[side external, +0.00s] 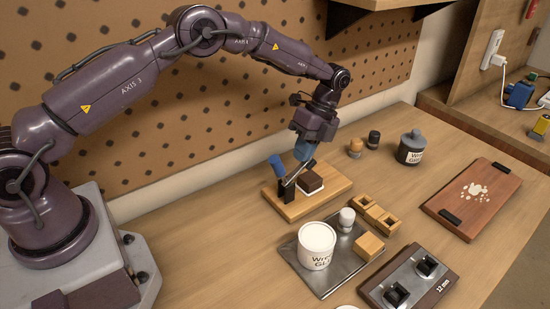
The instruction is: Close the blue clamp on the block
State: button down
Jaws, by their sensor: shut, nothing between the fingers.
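The clamp (267,188) has a dark upright body and a blue handle (277,164) that tilts up to the left. Its metal bar (293,173) slants up to the right, towards my fingertips. The dark brown block (311,181) sits on a pale base on the wooden board (322,202), just right of the clamp. My gripper (304,153) points down above the board, behind the clamp and block, with blue fingers. It is shut with nothing held, to the right of the blue handle. Whether the fingertips touch the bar cannot be told.
A metal tray (338,271) in front holds a white tub (316,246), a small jar and a wooden block. Wooden holders (375,214) stand beside it. Small bottles and a grey-lidded jar (411,147) stand behind right. A reddish board (472,199) lies right. The pegboard wall rises behind.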

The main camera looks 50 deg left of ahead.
jog(key=shift+w+f, duration=1.05)
jog(key=shift+f, duration=0.15)
jog(key=shift+w+f, duration=0.2)
jog(key=shift+f, duration=0.3)
jog(key=shift+w+f, duration=0.2)
jog(key=shift+f, duration=0.3)
notch_tip(320, 180, up, 11)
jog(key=w, duration=0.1)
jog(key=shift+f, duration=0.15)
jog(key=shift+w, duration=0.15)
